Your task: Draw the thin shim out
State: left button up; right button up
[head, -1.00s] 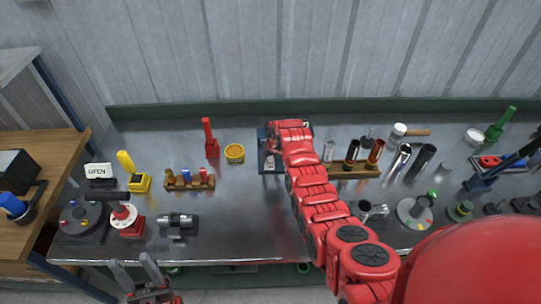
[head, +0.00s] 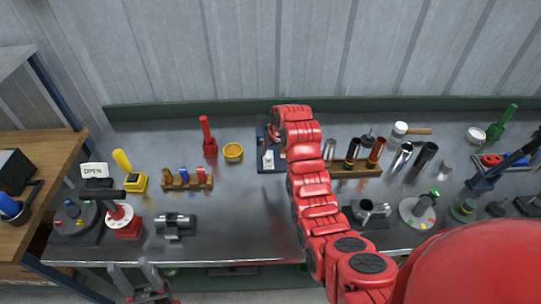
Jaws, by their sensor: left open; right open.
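A dark fixture plate (head: 262,169) lies at the back middle of the bench with a small pale block (head: 268,160) on it. I cannot make out a thin shim; the plate's right part is covered by my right arm. My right arm reaches over the bench to this plate, and its links hide the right gripper. My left gripper (head: 138,276) is open and empty, low at the front left, off the bench's front edge.
A yellow ring cup (head: 233,152) and a red post (head: 208,137) stand left of the plate. A wooden rack (head: 364,169) of tubes stands to the right. A grey metal clamp (head: 175,225) lies front left. The bench (head: 245,215) is clear in the middle.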

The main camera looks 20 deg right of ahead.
jog(key=p+v, duration=0.7)
jog(key=v, duration=0.3)
jog(key=shift+s+r+p, duration=0.2)
jog(key=shift+r+p, duration=0.15)
